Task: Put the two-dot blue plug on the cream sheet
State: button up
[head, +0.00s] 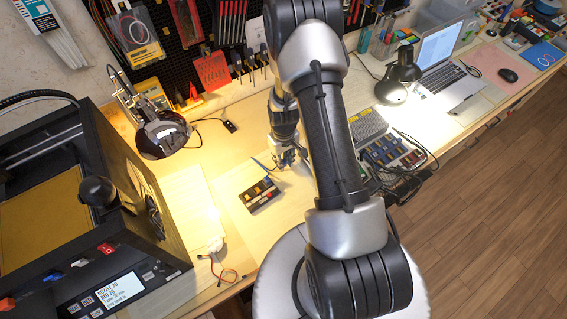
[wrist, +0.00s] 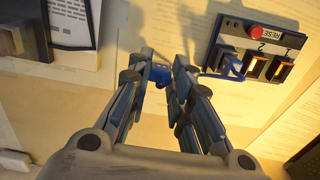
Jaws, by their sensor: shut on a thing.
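My gripper (wrist: 166,82) is shut on a small blue plug (wrist: 158,75), held between the fingertips. In the head view my gripper (head: 289,160) is over the bench, just right of and behind a dark socket panel (head: 258,195). The panel also shows at the upper right of the wrist view (wrist: 246,45); another blue plug (wrist: 232,68) sits at its left end, beside two orange-lit slots marked 2 and 1. A pale cream sheet (head: 192,197) lies left of the panel, brightly lit, apart from my gripper.
A black machine with a display (head: 118,287) stands at the left. A desk lamp (head: 160,135) stands behind the sheet. Loose wires (head: 222,270) lie at the sheet's front. A block of connectors with cables (head: 390,150) and a laptop (head: 440,70) are at the right.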

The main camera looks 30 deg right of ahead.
jog(key=shift+f, duration=1.05)
jog(key=shift+f+b, duration=0.25)
jog(key=shift+b, duration=0.1)
jog(key=o, duration=0.7)
jog(key=shift+r, duration=0.1)
jog(key=shift+o, duration=0.2)
jog(key=shift+r, duration=0.1)
